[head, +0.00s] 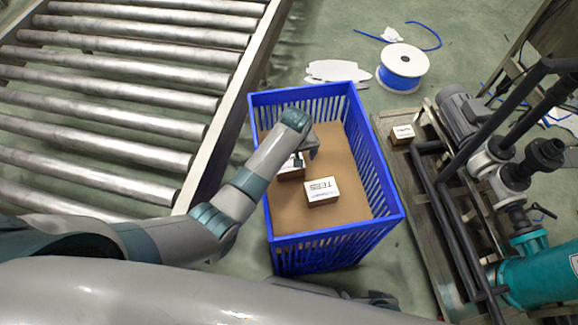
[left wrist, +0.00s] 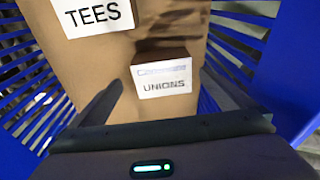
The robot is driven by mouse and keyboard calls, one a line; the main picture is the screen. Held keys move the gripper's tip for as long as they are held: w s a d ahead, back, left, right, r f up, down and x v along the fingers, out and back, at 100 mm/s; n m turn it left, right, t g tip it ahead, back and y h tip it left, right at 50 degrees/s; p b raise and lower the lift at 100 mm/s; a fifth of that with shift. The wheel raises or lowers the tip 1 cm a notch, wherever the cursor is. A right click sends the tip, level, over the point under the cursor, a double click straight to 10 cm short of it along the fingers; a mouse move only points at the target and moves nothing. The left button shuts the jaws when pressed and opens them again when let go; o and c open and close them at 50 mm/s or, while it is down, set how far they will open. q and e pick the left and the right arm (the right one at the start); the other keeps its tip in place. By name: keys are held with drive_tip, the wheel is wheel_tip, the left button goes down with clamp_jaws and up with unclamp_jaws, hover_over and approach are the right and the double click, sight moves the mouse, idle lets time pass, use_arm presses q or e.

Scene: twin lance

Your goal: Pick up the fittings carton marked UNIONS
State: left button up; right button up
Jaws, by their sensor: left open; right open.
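The carton marked UNIONS (left wrist: 165,84) is a small brown box with a white label. It sits on the brown floor of the blue crate (head: 379,183). In the head view this carton (head: 291,171) is partly covered by my left gripper (head: 304,156). In the left wrist view my left gripper (left wrist: 160,88) is open, with the UNIONS carton ahead between its fingers; I cannot tell whether they touch it. A second carton marked TEES (head: 322,191) lies beside it in the crate, and its label shows in the left wrist view (left wrist: 93,16).
The slatted crate walls (left wrist: 35,85) rise around the cartons. A roller conveyor (head: 120,85) stands to the left. A pallet with a pump and another small carton (head: 402,134) is on the right. A blue cable spool (head: 402,68) stands behind the crate.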

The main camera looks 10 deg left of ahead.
sight(289, 162)
use_arm(q)
drive_tip(key=shift+f, duration=0.1)
idle(0.3)
drive_tip(key=shift+w+a+f+b, duration=0.1)
drive_tip(key=shift+w+a+f, duration=0.05)
drive_tip(key=shift+f, duration=0.7)
drive_tip(key=shift+w+a+f+b, duration=0.1)
drive_tip(key=shift+w+a+f, duration=0.1)
drive_tip(key=shift+f, duration=0.65)
drive_tip(key=shift+w+a+f+b, duration=0.1)
drive_tip(key=shift+a+f, duration=0.05)
drive_tip(key=shift+f, duration=0.7)
drive_tip(key=c, duration=1.4)
